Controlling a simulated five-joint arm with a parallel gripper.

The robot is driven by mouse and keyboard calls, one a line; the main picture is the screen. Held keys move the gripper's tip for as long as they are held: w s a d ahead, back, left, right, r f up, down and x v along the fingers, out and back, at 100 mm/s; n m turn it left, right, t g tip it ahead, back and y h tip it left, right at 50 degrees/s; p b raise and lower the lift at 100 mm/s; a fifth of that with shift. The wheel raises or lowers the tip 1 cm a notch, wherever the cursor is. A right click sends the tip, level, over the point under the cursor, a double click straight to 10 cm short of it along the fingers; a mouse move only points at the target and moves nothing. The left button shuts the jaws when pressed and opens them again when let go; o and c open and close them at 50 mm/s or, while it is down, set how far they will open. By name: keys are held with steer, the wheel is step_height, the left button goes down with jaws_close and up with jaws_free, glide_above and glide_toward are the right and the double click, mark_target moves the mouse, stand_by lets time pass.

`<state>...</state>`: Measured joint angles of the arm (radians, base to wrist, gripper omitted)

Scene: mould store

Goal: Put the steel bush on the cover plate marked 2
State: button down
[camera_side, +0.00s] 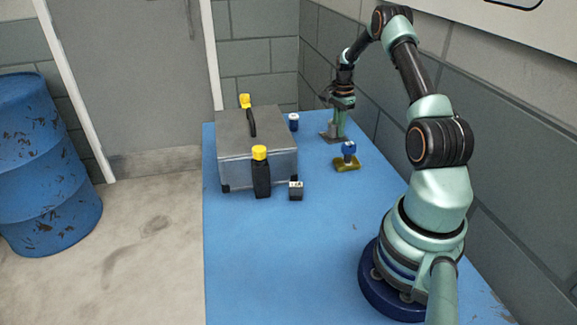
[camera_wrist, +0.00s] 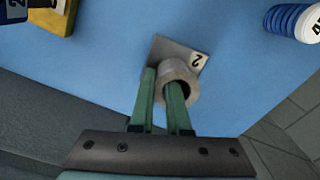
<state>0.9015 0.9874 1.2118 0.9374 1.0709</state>
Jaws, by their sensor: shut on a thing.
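The steel bush (camera_wrist: 178,70) is a short grey ring with an open bore. My gripper (camera_wrist: 165,82) is shut on its wall, with one finger in the bore and one outside. The cover plate (camera_wrist: 160,50) is a flat grey square with a white label marked 2 on one corner. The bush is over the plate, covering part of it; I cannot tell whether they touch. In the side view, my gripper (camera_side: 338,114) is at the far end of the blue table, with the bush (camera_side: 332,129) low over the plate (camera_side: 326,138).
A blue piece (camera_side: 349,148) stands on an olive-yellow block (camera_side: 347,165) in front of the plate. A blue-and-white cylinder (camera_side: 293,121) is to its left. The table front is clear.

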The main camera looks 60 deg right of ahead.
steer(key=c, duration=0.9)
jaws_free()
steer(key=shift+f, duration=0.15)
step_height(320, 180, up, 12)
steer(key=w+a+r+n+t, duration=0.1)
steer(key=w+a+r+n, duration=0.35)
steer(key=a+r, duration=0.35)
steer(key=s+a+r+n+t, duration=0.15)
steer(key=a+n, duration=0.25)
steer(key=a, duration=0.4)
steer(key=a+r+n+h, duration=0.1)
steer(key=a+r+n, duration=0.15)
steer(key=a, duration=0.55)
steer(key=s+a+r+n+t, duration=0.1)
steer(key=a+r+n, duration=0.1)
steer(key=a+n, duration=0.45)
steer(key=s+a+f+n+t+y, duration=0.1)
steer(key=s+a+n, duration=0.4)
steer(key=a, duration=0.6)
steer(key=shift+s+f+t, duration=0.55)
steer(key=shift+s+f, duration=0.05)
